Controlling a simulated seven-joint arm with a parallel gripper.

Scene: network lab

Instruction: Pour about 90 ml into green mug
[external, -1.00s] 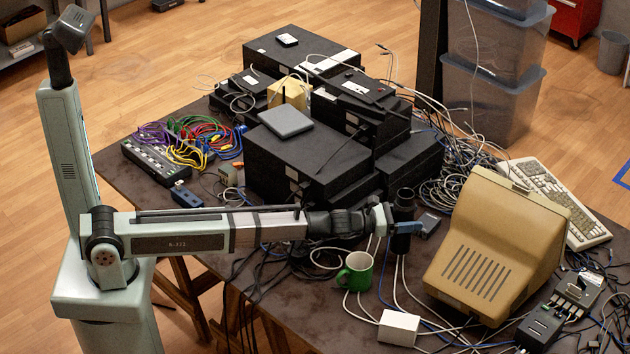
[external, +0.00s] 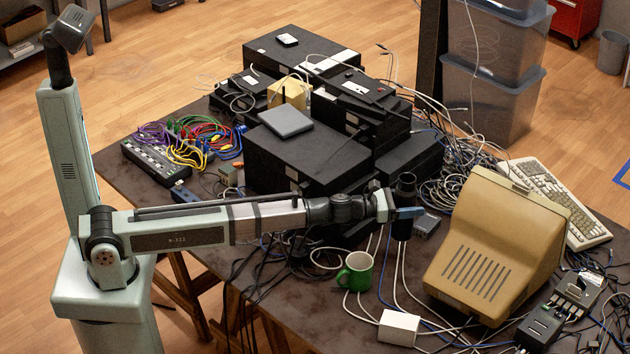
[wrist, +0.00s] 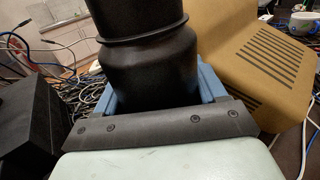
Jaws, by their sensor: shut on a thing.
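The green mug (external: 354,272) stands upright on the table; its inside looks pale and its handle points to the lower left. My gripper (external: 403,213) is shut on a black bottle-like container (external: 405,190), held upright above the table, to the right of the mug and higher. In the wrist view the black container (wrist: 145,60) sits between my blue fingers and its top is out of the picture. What it holds cannot be seen. The mug does not show clearly in the wrist view.
A beige monitor (external: 495,245) stands right of the container. Stacked black boxes (external: 305,155) fill the table behind my arm. A white box (external: 399,327) and loose cables lie in front, around the mug. A keyboard (external: 555,203) lies at the back right.

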